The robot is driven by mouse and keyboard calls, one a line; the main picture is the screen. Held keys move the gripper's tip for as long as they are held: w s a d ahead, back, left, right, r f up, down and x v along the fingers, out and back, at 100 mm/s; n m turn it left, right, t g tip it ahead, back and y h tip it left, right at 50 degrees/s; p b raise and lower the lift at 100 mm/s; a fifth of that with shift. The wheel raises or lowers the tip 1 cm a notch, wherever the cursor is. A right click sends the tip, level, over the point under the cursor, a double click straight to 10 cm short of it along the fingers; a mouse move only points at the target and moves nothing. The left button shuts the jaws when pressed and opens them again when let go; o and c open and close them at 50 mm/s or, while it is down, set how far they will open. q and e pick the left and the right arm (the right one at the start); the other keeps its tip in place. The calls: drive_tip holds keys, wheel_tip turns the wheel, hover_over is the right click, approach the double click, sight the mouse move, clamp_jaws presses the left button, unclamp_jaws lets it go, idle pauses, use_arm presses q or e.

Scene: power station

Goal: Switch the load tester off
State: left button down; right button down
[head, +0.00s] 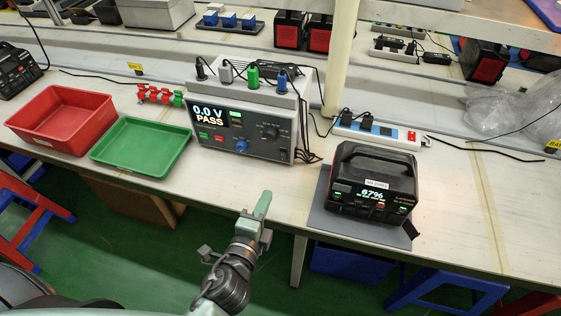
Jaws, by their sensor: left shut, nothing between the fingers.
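The load tester (255,150) is a grey box with a dark front panel, standing on the bench left of centre. Its lit display (209,115) reads "0.0 V" and "PASS". My right gripper is not in view.
A green tray (128,172) and a red bin (20,127) stand to the left. Bare bench lies between tester and mat.

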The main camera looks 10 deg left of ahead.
sight(283, 154)
use_arm(q)
drive_tip(key=w+p, duration=0.1)
drive_tip(key=w, duration=0.3)
drive_tip(key=w+f, duration=0.1)
drive_tip(key=w, duration=0.4)
drive_tip(key=w+p, duration=0.1)
drive_tip(key=w, duration=0.3)
drive_tip(key=shift+w+d+f+p, duration=0.2)
drive_tip(key=shift+w+p, duration=0.1)
drive_tip(key=shift+w, duration=0.1)
drive_tip(key=shift+w+r, duration=0.3)
drive_tip(key=shift+w, duration=0.1)
drive_tip(key=shift+s+f, duration=0.15)
drive_tip(key=shift+f, duration=0.05)
drive_tip(key=shift+a, duration=0.1)
